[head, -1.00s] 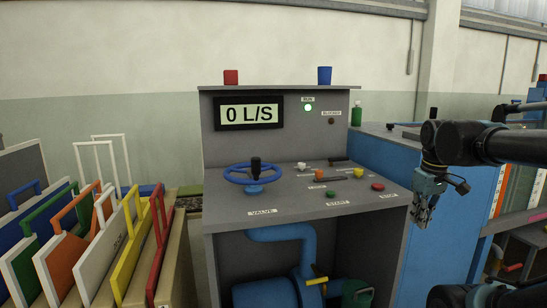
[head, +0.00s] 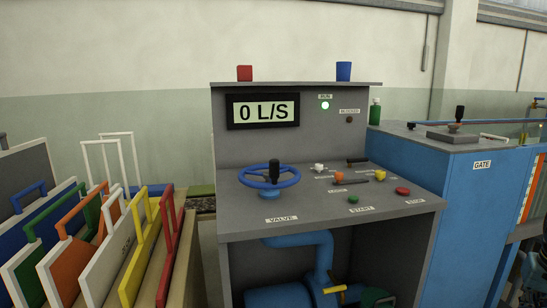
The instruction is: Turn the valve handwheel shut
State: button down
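The valve handwheel (head: 269,177) is a blue spoked wheel with a dark upright knob (head: 274,170). It sits on the left of the grey control desk, above the label VALVE (head: 281,218). The display (head: 263,111) above it reads 0 L/S. The green lamp under the RUN label (head: 325,105) is lit. The lamp beside BLOCKED (head: 349,120) is dark. My gripper is not in view, and nothing touches the handwheel.
The grey desk (head: 330,224) also carries a green button (head: 353,198), a red button (head: 402,191) and small levers. Coloured framed panels (head: 110,240) stand at the left. Blue pipework (head: 318,250) runs below.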

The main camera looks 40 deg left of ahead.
aim_at(271, 177)
jog(key=k, duration=1.7)
jog(key=u, duration=0.6)
jog(key=i, duration=1)
jog(key=z, duration=0.05)
